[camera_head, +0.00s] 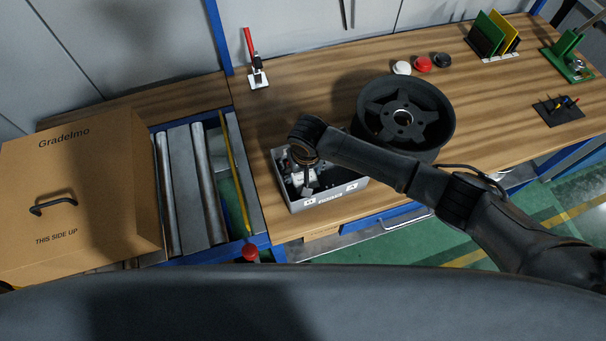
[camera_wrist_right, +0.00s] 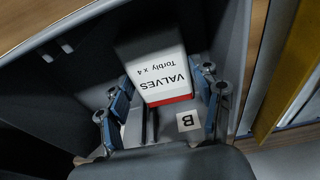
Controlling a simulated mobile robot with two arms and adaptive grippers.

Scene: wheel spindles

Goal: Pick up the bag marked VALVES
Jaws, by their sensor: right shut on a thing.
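The bag marked VALVES (camera_wrist_right: 156,72) shows in the right wrist view, with a white label reading "VALVES Torbly x 4" and a red strip along one edge. My right gripper (camera_wrist_right: 162,98) has its fingers on both sides of the bag and is shut on it. In the head view my right gripper (camera_head: 306,178) points down into a grey bin (camera_head: 330,198) on the wooden bench. The bag is mostly hidden there by the gripper and wrist. My left gripper is not in view.
A black wheel (camera_head: 405,112) stands behind and right of the bin, close to my right forearm. A red-handled clamp (camera_head: 255,65) stands at the back left. A roller conveyor (camera_head: 190,185) with a cardboard box (camera_head: 85,195) is at left.

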